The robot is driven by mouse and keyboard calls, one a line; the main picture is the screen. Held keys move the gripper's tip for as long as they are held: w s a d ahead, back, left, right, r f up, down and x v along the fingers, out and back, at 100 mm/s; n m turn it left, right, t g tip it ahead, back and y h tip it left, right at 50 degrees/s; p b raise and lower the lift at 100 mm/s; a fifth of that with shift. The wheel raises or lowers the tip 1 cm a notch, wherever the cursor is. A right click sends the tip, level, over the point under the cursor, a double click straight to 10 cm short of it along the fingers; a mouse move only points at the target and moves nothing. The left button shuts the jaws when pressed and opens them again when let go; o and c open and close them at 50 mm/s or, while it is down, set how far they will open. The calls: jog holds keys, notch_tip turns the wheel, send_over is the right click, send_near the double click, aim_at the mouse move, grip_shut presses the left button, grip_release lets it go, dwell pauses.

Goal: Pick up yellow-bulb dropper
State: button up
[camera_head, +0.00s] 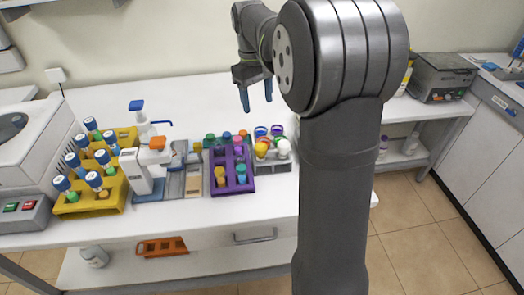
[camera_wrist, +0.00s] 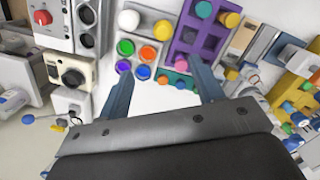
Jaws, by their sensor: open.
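The yellow bulb of the dropper (camera_head: 262,149) stands up from a small grey rack (camera_head: 270,167), beside a white bulb (camera_head: 283,147). In the wrist view the yellow bulb (camera_wrist: 162,30) is seen from above, beyond the fingertips, with the white bulb (camera_wrist: 129,20) to its left. The dropper's lower part is hidden in the rack. My gripper (camera_head: 256,98) is open and empty, above and behind the rack in the head view. In the wrist view its two blue fingers (camera_wrist: 163,88) are wide apart, with white table between them.
A purple rack (camera_head: 232,186) with coloured caps, one yellow, stands close left of the grey rack. Coloured rings sit at the grey rack's back. A white instrument (camera_head: 146,172) and yellow tube rack (camera_head: 112,190) stand farther left. The table behind the racks is clear.

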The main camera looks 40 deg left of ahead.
jog(key=n, duration=0.2)
send_near(261, 144)
jog(key=shift+n+h, duration=0.3)
jog(key=shift+n, duration=0.1)
jog(key=f, duration=0.6)
jog(key=shift+w+d, duration=0.25)
jog(key=shift+d, duration=0.05)
jog(key=shift+s+d+f, duration=0.15)
jog(key=shift+f, duration=1.15)
jog(key=shift+s+d+f, duration=0.1)
jog(key=shift+s+f, duration=0.05)
jog(key=shift+f, duration=1.15)
jog(key=c, duration=0.7)
